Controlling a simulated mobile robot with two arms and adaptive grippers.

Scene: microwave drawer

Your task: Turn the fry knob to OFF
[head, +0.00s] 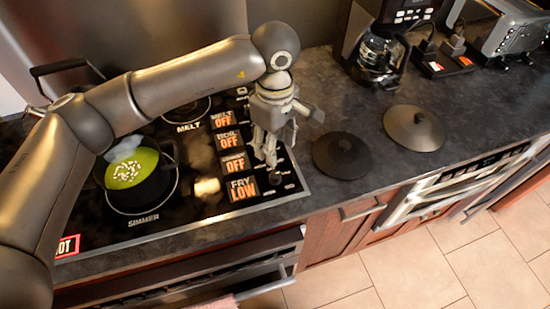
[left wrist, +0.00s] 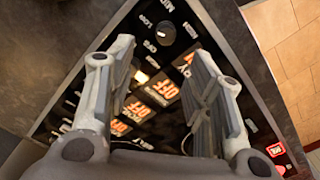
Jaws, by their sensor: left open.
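The fry knob (head: 276,178) is a small dark knob at the near right corner of the black cooktop. Beside it the orange fry display (head: 243,189) reads LOW. In the left wrist view the knob (left wrist: 163,32) shows just beyond the fingertips, with LOW, OFF and MID markings around it. My left gripper (head: 268,157) points down over the knob column, close to the fry knob. Its two fingers stand apart in the left wrist view (left wrist: 160,52), with nothing between them. I cannot tell any contact with the knob. My right gripper is out of view.
A dark pot (head: 150,187) with green contents sits on the simmer burner. Two dark lids (head: 342,155) (head: 414,128) lie on the counter right of the cooktop. A coffee maker (head: 379,55) stands at the back.

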